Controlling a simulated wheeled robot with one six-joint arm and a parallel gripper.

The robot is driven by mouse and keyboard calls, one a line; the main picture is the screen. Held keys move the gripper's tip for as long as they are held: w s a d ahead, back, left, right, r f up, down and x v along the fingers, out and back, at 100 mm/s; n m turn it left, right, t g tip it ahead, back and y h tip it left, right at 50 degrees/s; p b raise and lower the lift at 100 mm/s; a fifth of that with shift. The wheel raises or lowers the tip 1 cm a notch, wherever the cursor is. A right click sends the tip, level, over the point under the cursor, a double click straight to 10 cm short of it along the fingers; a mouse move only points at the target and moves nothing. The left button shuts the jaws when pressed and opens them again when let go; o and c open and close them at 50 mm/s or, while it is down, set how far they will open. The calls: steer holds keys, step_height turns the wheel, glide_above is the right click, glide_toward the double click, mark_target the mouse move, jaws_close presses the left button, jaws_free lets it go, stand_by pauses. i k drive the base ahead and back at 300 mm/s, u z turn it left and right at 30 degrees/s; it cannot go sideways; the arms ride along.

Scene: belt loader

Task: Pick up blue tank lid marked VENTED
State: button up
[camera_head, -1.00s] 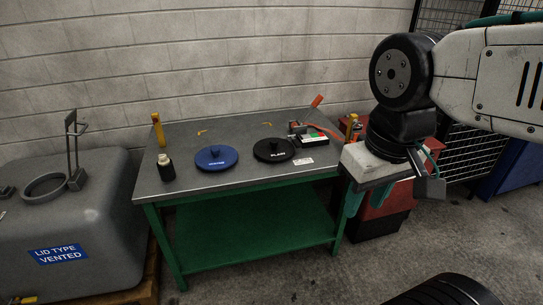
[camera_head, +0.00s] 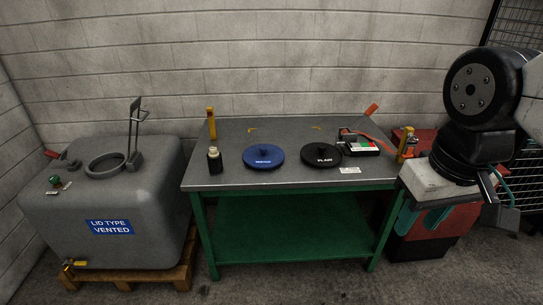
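The blue lid (camera_head: 264,156) lies flat on the grey top of the green workbench (camera_head: 230,181), left of centre. White lettering shows on it but is too small to read for sure. A black lid (camera_head: 321,154) marked PLAIN lies just right of it. My gripper (camera_head: 421,217) hangs at the right, beyond the bench's right end and well apart from the blue lid. Its teal fingers look spread, with nothing seen between them.
A grey tank (camera_head: 60,215) with an open round neck and a "LID TYPE VENTED" label stands on a pallet at left. A dark bottle (camera_head: 215,160), yellow posts (camera_head: 211,123) and a boxed device (camera_head: 360,147) are on the bench.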

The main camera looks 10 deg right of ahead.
mark_target(262, 157)
steer(key=z, duration=0.05)
steer(key=i, duration=1.6)
steer(key=z, duration=0.6)
